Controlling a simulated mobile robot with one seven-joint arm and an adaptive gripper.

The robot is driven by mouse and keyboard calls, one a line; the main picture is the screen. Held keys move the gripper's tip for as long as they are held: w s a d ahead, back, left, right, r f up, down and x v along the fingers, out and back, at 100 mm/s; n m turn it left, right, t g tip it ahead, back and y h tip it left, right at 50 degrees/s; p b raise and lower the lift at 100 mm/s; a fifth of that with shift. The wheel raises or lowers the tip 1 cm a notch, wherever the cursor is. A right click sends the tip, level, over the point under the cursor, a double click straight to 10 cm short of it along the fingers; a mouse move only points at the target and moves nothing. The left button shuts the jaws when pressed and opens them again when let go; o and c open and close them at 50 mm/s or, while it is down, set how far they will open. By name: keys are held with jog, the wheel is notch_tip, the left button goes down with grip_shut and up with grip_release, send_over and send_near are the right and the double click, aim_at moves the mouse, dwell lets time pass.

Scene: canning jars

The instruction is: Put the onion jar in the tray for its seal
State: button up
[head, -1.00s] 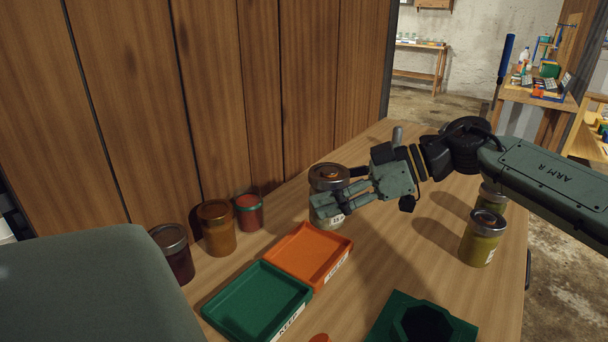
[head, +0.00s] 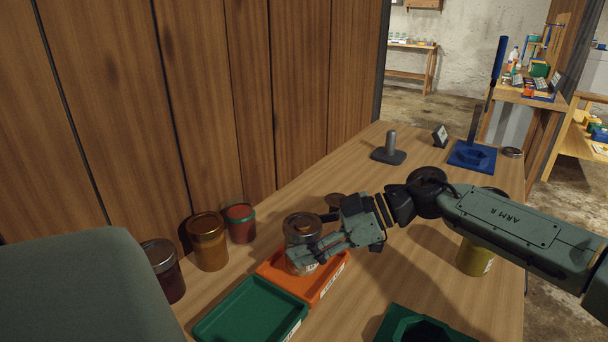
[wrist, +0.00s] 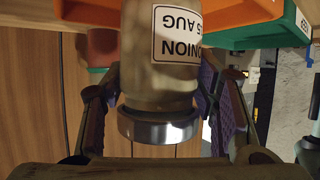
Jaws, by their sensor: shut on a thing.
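The onion jar (head: 301,232) has a silver lid and pale contents. My gripper (head: 318,248) is shut around it, and the jar is at the orange tray (head: 333,274). Whether its base touches the tray floor is hidden. In the wrist view the onion jar (wrist: 160,70) sits between both fingers, with its white label reading ONION and AUG upside down. The orange tray (wrist: 240,12) shows beyond it there. The green tray (head: 215,325) lies next to the orange one, nearer the front, and looks empty. Its label is partly readable in the wrist view (wrist: 303,22).
Dark red (head: 163,270), amber (head: 207,241) and red (head: 240,223) jars stand left of the trays along the wooden wall. A yellow-green jar (head: 474,256) stands right, behind my arm. A green holder (head: 400,325) is at the front. A grey post (head: 390,146) and blue holder (head: 472,157) stand farther back.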

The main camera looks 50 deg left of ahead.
jog(key=shift+f, duration=0.3)
jog(key=shift+f, duration=0.2)
jog(key=o, duration=1.7)
jog(key=shift+r, duration=0.2)
jog(key=shift+w+d+r, duration=0.1)
jog(key=shift+w+d, duration=0.1)
jog(key=shift+w, duration=0.15)
jog(key=b+v, duration=0.1)
jog(key=v, duration=1)
jog(key=shift+b, duration=0.4)
